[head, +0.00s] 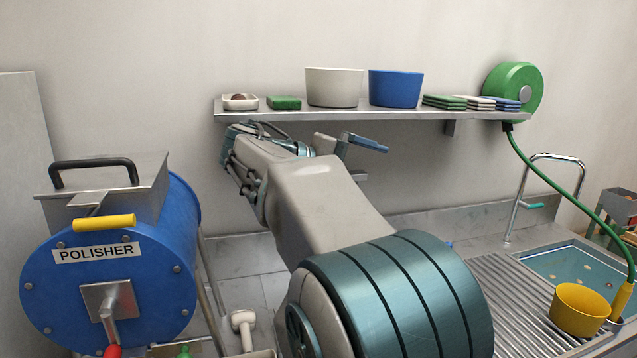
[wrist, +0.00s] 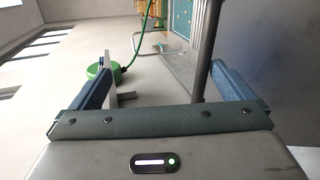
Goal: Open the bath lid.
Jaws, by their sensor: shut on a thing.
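My gripper (head: 370,160) is in front of the wall just below the shelf in the head view, partly hidden behind my own arm. In the wrist view (wrist: 160,75) its two blue-lined fingers stand apart. A long grey bar (wrist: 206,45) runs between them, close against the right finger. A plain dark grey surface (wrist: 275,60) fills the right side of that view. I cannot tell for sure whether bar or surface belongs to the bath lid. My arm hides much of the middle of the head view, and no lid is clearly seen there.
A blue polisher drum (head: 105,285) stands at left. A wall shelf (head: 420,115) carries a white tub (head: 333,87), a blue tub (head: 396,88) and small items. At right are a green hose reel (head: 513,90), a ribbed drainboard (head: 505,290), a sink (head: 570,265) and a yellow bowl (head: 580,310).

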